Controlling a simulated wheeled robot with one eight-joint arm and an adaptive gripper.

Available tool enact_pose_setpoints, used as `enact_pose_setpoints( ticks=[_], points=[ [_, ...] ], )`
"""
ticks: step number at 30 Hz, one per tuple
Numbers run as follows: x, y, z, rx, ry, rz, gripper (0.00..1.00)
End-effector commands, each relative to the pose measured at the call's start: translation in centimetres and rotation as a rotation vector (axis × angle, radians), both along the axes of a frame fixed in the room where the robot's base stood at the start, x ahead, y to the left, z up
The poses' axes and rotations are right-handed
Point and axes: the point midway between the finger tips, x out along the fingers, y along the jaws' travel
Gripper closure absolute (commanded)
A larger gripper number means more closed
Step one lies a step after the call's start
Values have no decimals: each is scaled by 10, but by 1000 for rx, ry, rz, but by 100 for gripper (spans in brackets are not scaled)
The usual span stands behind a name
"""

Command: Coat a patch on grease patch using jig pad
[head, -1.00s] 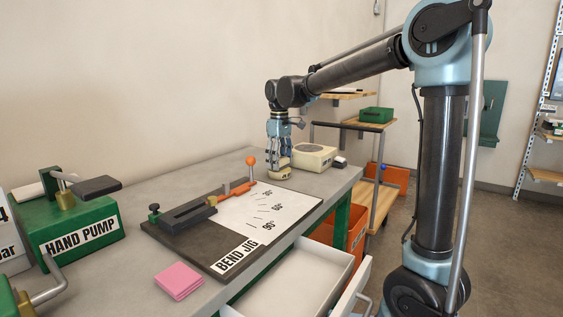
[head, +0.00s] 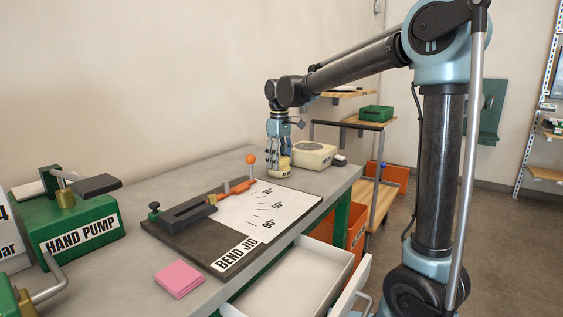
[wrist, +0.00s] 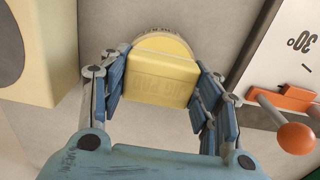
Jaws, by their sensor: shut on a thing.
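The jig pad (wrist: 160,80) is a pale yellow block with "JIG PAD" lettering, held between the blue fingers of my gripper (wrist: 160,92). In the head view, my gripper (head: 279,155) points down over the far part of the bench, shut on the pad. A round, pale yellow, lettered piece (wrist: 165,38) shows just beyond the pad in the wrist view; its lettering is only partly readable. I take it for the grease patch, low under my gripper in the head view (head: 279,175). The pad overlaps it in view; whether they touch I cannot tell.
The bend jig (head: 245,228) with its orange-knobbed lever (head: 251,160) lies close by on the bench. A cream box (head: 315,153) stands just right of my gripper. A green hand pump (head: 80,232), pink pads (head: 180,279) and an open drawer (head: 300,280) are nearer.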

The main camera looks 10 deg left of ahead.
Motion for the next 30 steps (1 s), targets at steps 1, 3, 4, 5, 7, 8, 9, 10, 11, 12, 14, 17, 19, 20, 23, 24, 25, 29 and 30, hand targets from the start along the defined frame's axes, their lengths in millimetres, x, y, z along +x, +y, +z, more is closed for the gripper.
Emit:
enact_pose_setpoints(
  ticks=[1,3,4,5,7,8,9,10,11,12,14,17,19,20,23,24,25,29,30],
  points=[
    [0,0,-1,0,0,0,62],
    [0,0,-1,-1,0,0,62],
    [0,0,-1,-1,0,0,62],
    [0,0,-1,-1,0,0,62],
    [0,0,-1,-1,0,0,62],
    [0,0,-1,-1,1,0,62],
    [-1,0,-1,-1,1,0,62],
    [-1,0,-1,-1,1,0,62],
    [-1,0,-1,-1,1,0,62],
    [-1,0,-1,-1,1,0,62],
    [-1,0,-1,-1,1,0,62],
    [-1,0,3,-1,1,0,62],
    [0,0,8,-1,0,0,62],
    [0,0,10,-1,0,0,62],
    [0,0,16,-1,0,0,62],
    [0,0,19,0,0,1,62],
    [0,0,21,0,0,1,62],
    [0,0,29,0,0,1,62],
    [0,0,32,0,0,1,62]
  ],
)
